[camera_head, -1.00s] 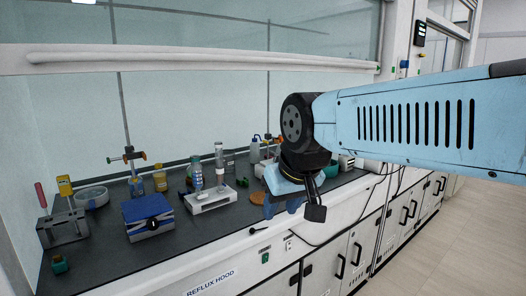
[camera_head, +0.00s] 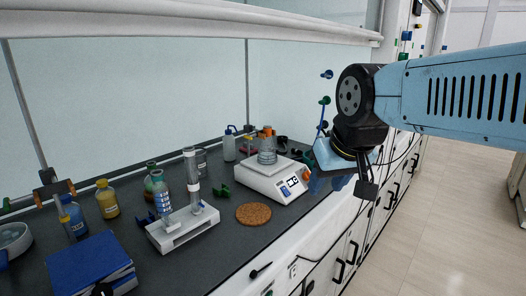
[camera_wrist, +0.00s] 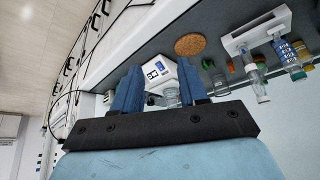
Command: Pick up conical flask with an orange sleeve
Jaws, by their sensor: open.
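A clear glass vessel (camera_head: 267,157) stands on the pan of a white balance (camera_head: 262,183) in the head view. An orange piece (camera_head: 267,131) shows at its top, which fits the conical flask with an orange sleeve, though the shape is too small to be sure. My gripper (camera_head: 328,182) is right of the balance, near the bench's front edge, apart from the glass. In the wrist view my gripper (camera_wrist: 160,68) has its two blue fingers spread and empty. The balance (camera_wrist: 158,72) and a glass vessel (camera_wrist: 172,97) appear between and beyond them; no orange is visible there.
A cork mat (camera_head: 254,214) lies in front of the balance. A white stand (camera_head: 183,229) with glassware is left of it. A wash bottle (camera_head: 229,147) and small items stand behind. A blue jack (camera_head: 90,264) is nearer. Bare bench lies around the mat.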

